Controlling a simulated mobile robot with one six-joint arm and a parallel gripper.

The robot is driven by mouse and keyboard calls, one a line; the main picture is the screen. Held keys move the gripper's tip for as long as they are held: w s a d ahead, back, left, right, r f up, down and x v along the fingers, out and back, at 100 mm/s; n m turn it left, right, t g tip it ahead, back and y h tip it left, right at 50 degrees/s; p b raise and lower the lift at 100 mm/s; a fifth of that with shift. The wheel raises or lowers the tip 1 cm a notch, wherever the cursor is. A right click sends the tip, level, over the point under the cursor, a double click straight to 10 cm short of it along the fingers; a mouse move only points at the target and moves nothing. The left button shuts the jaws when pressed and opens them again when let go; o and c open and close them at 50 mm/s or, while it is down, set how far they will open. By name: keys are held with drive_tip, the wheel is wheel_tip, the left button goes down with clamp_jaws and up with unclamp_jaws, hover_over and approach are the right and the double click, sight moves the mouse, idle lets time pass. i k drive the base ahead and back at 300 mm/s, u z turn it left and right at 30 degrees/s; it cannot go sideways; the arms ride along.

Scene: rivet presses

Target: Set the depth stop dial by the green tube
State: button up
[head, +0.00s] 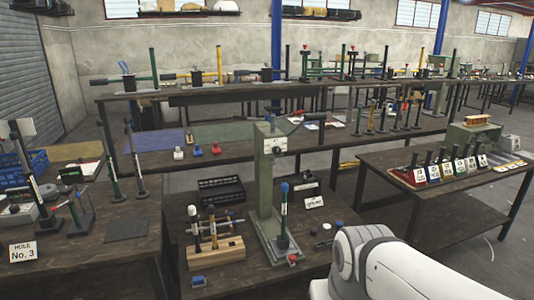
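No depth stop dial can be made out for sure at this size. Several green tubes show. A thin dark green tube (107,160) stands slightly tilted on the left table, beside a black one. Another green tube (153,64) stands upright on the back bench. A grey-green press (266,185) stands on the middle table, with a small labelled plate on its head. A dark tube with a blue top (284,215) stands on its base, by a small red part (293,259). My white arm link fills the lower right; my gripper is not in view.
A wooden block with upright tools (215,255) sits left of the press. A black crate (222,190) is behind it. A "HOLE No. 3" sign (23,251) stands on the left table. The right table (385,180) carries a row of labelled stands.

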sight(276, 150)
drive_tip(key=u, duration=0.4)
drive_tip(key=i, duration=0.95)
drive_tip(key=z, duration=1.05)
